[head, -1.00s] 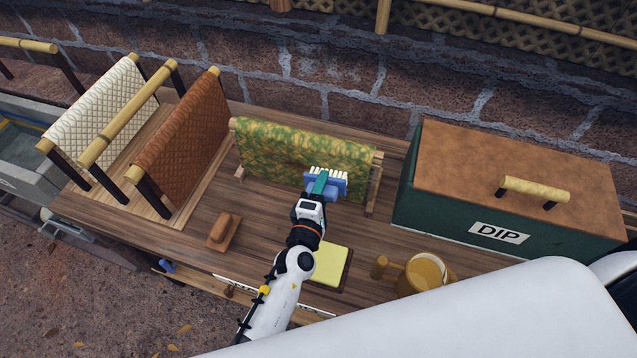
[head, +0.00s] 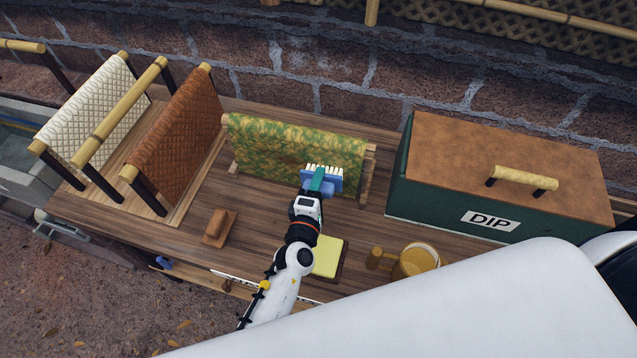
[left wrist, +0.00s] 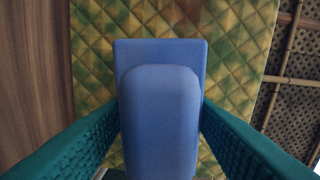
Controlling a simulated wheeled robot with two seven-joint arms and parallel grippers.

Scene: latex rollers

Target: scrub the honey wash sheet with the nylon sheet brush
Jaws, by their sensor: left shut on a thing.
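The honey wash sheet (head: 285,140) is a quilted, yellow-and-green mottled sheet draped on a low wooden stand in the middle of the table. It fills the background of the left wrist view (left wrist: 235,50). My left gripper (head: 317,181) has teal fingers shut on the nylon sheet brush (head: 335,182), which has a blue body and white bristles. The brush is at the lower right part of the sheet's near face, bristles towards the sheet. In the left wrist view the blue back and grip of the brush (left wrist: 160,130) hide the bristles, so contact cannot be told. My right gripper is not in view.
To the left stand a brown sheet (head: 180,120) and a cream sheet (head: 90,110) on racks. A wooden block (head: 218,228), a yellow pad (head: 327,257) and a wooden mug (head: 415,262) lie nearer. A green DIP box (head: 440,205) stands right.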

